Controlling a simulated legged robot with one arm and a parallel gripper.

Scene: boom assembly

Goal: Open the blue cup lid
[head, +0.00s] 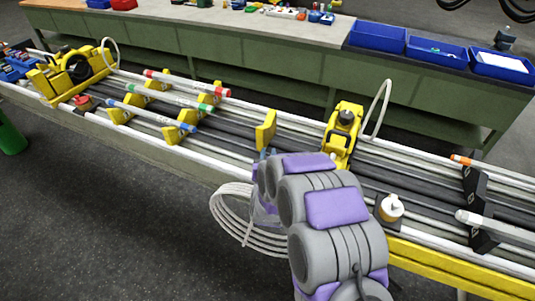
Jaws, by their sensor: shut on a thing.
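My grey and purple arm reaches over the near side of the long assembly rig. My gripper (263,205) is at its far end, largely hidden by my own arm links. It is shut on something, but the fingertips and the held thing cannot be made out. A small blue piece (267,153) shows just beyond the arm end, next to a yellow bracket; I cannot tell whether it is the blue cup lid. No cup with a blue lid shows clearly.
The rig carries white and black tubes, yellow brackets (265,131) and a yellow clamp unit (343,134). A white hose coil (235,220) hangs by my arm. Blue bins (377,37) stand on the green bench behind. The floor at lower left is clear.

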